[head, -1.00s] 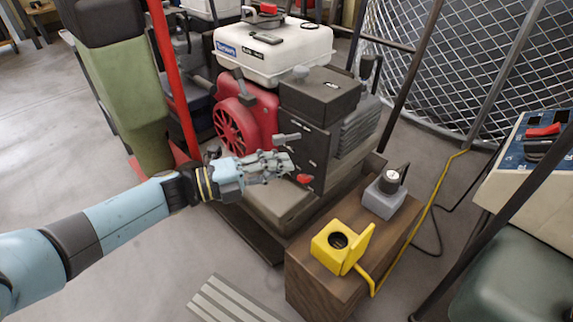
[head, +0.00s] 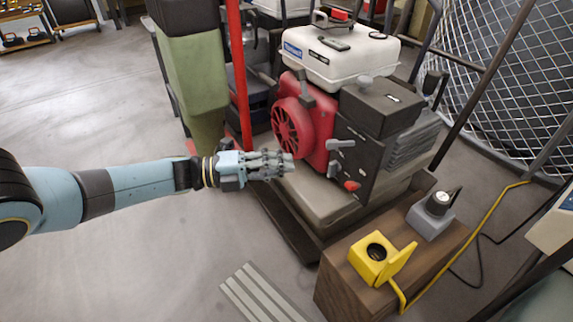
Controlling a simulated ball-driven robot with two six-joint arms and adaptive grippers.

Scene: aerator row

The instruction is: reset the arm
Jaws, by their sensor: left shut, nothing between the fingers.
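My left arm comes in from the left edge, stretched almost level across the lower left of the head view. Its gripper (head: 285,162) is shut and empty, in front of the aerator engine. The engine has a red finned housing (head: 303,130), a white tank (head: 338,58) on top and a dark side panel with a small red knob (head: 352,186). The fingertips appear left of the knob and below the red housing; I cannot tell the exact gap to the machine. My right gripper is not in view.
A wooden block (head: 345,296) at the lower right bears an open yellow socket box (head: 373,258) and a grey switch box (head: 431,217). A yellow cable (head: 478,231) runs beside it. A red post (head: 238,75) and wire mesh (head: 510,80) stand behind.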

